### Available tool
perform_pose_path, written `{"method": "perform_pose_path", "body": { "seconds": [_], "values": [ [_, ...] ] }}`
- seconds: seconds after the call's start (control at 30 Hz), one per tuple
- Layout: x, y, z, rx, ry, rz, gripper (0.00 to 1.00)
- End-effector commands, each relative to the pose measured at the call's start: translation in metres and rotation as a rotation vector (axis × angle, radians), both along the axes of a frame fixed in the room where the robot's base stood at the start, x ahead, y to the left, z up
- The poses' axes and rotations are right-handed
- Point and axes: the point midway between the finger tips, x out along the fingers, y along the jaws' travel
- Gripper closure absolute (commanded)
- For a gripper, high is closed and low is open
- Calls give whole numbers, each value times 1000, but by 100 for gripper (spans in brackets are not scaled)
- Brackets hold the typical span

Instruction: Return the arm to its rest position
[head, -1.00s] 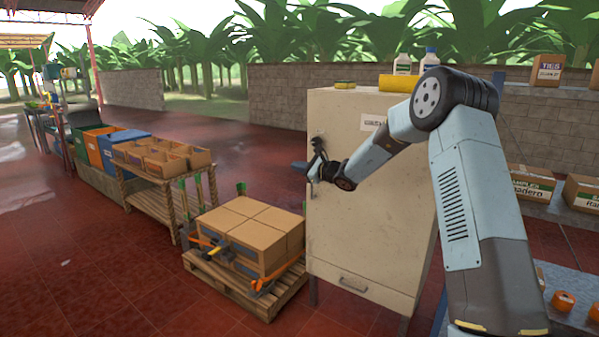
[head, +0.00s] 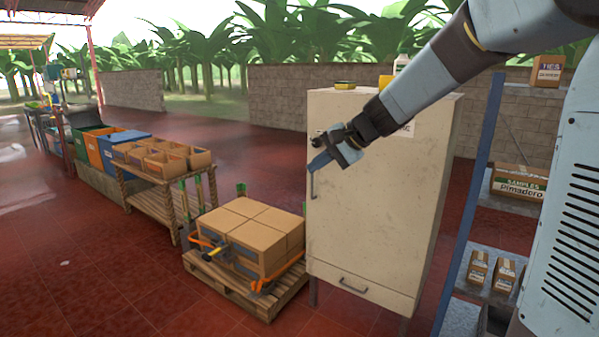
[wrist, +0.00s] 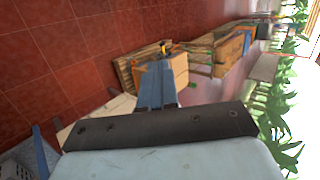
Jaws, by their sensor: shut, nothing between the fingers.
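My gripper (head: 320,163) is in front of the upper left part of the closed beige cabinet (head: 365,220), close to its door handle (head: 312,184). Its fingers point to the left and are shut with nothing between them. My arm reaches to it from the upper right. In the wrist view the shut fingers of my gripper (wrist: 157,88) extend away from the camera, with floor and boxes beyond them. From the head view I cannot tell whether the gripper touches the cabinet.
Brown cartons (head: 250,228) are strapped on a pallet (head: 230,290) left of the cabinet. A wooden table (head: 150,195) with open boxes stands behind it. A shelf rack (head: 470,220) with boxes is at the right. The red tiled floor (head: 90,270) at left is clear.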

Motion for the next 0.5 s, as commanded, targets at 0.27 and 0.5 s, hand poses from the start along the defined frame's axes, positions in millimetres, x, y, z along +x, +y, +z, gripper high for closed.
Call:
{"method": "perform_pose_path", "body": {
  "seconds": [0.27, 0.5],
  "values": [
    [-85, -45, 6, -266, -105, 96, 100],
    [-152, -90, 3, -491, -180, 163, 100]
  ]
}}
